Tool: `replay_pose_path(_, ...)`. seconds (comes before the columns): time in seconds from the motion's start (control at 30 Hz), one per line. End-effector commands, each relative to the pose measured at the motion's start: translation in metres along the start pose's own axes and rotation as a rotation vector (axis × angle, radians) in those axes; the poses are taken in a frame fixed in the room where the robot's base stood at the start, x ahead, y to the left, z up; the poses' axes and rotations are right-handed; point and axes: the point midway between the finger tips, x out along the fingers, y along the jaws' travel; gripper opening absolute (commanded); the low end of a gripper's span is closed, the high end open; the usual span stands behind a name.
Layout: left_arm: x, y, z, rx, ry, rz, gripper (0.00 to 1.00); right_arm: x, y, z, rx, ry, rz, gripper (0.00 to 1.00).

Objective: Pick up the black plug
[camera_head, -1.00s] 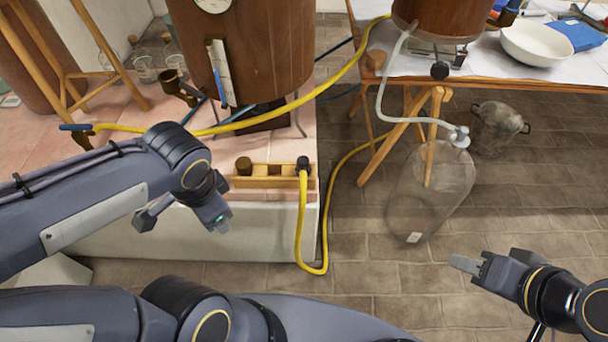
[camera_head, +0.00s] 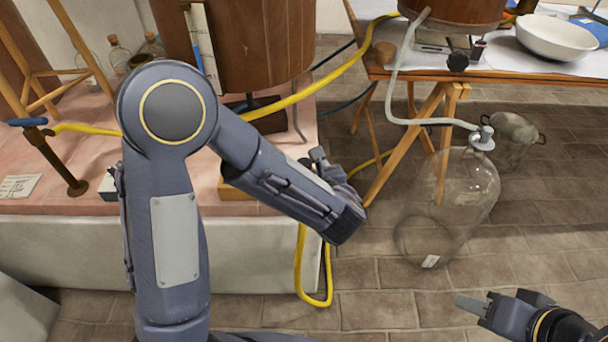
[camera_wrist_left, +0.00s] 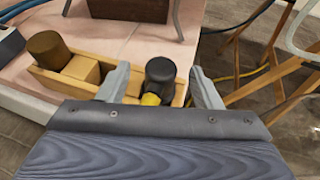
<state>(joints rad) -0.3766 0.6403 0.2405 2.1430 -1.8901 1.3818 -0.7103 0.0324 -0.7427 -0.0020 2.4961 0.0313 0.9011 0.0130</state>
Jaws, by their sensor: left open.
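The black plug (camera_wrist_left: 159,72) sits at the right end of a small wooden rack, on top of the yellow hose, in the left wrist view. My left gripper (camera_wrist_left: 165,85) is open, with one finger on each side of the plug; I cannot tell whether either finger touches it.
The wooden rack (camera_wrist_left: 60,85) also holds a brown cork (camera_wrist_left: 48,50) left of the plug. The yellow hose (camera_head: 304,270) hangs over the ledge's front. A glass carboy (camera_head: 450,205) stands on the floor to the right, below a wooden table (camera_head: 520,78).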

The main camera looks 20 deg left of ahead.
Motion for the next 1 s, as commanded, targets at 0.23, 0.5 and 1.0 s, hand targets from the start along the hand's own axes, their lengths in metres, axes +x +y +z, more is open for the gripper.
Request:
replay_pose_path(0.23,0.038,-0.001,-0.002,-0.002,0.002,0.005,0.59,0.009,0.004,0.004,0.0,0.0,0.0,0.36)
replay_pose_path(0.5,0.046,-0.002,0.0,0.0,0.001,0.002,0.59,0.009,0.004,0.004,0.0,0.0,0.0,0.36)
replay_pose_path(1.0,0.046,-0.001,0.0,-0.001,0.0,0.003,0.09,0.009,0.004,0.004,0.0,0.0,0.0,0.36)
